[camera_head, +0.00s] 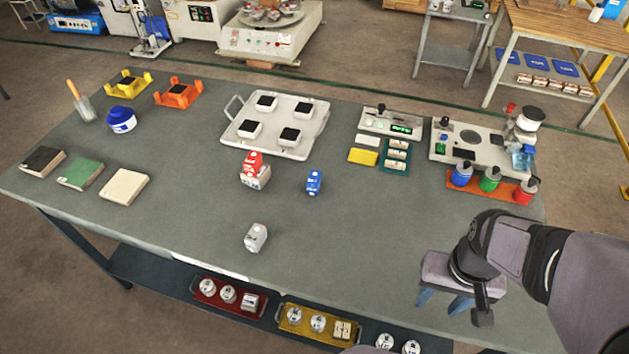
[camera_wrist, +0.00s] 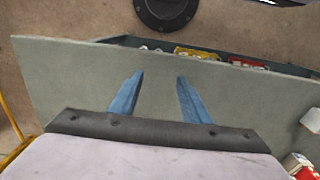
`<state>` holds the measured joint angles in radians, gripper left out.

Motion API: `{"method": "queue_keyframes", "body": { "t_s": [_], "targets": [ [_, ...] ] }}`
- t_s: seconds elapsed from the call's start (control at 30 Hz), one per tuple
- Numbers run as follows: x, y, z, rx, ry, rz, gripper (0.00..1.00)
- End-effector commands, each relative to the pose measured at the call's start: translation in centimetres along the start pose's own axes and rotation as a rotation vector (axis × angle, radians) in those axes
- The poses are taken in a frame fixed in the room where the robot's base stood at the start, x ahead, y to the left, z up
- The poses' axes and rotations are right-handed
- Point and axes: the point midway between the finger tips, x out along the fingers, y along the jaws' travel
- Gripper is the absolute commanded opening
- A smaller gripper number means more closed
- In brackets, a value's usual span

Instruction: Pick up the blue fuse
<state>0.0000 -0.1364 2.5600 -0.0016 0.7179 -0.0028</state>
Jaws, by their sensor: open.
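The blue fuse (camera_head: 314,182) is a small blue block with white markings. It stands on the grey table right of the middle, below the white tray, in the head view. I do not see it in the wrist view. My gripper (camera_head: 441,302) is over the right front part of the table, to the right of and nearer than the blue fuse, well apart from it. Its two blue fingers are spread with nothing between them; the wrist view also shows the open gripper (camera_wrist: 160,77) above bare table.
A red-and-white fuse-like block (camera_head: 254,171) stands left of the blue fuse. A white-grey block (camera_head: 256,238) stands nearer the front edge. The white tray (camera_head: 252,143) with black-topped pieces lies behind. A tester (camera_head: 482,142) and coloured bottles (camera_head: 490,180) stand right. Table between gripper and fuse is clear.

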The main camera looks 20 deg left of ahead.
Motion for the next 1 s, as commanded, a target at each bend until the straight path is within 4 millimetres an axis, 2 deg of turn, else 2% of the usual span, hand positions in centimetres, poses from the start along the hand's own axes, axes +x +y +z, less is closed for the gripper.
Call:
{"method": "queue_keyframes", "body": {
  "t_s": [0.37, 0.47, 0.77, 1.0],
  "targets": [
    [-0.3, 0.0, -0.1, 0.000, 0.001, 0.000, 0.45],
    [-1.1, 0.0, -0.1, 0.000, 0.004, 0.000, 0.45],
    [-5.4, -0.1, -0.2, -0.002, 0.009, -0.002, 0.45],
    [-4.3, -5.4, -5.3, -0.085, 0.151, -0.102, 0.45]
  ]
}}
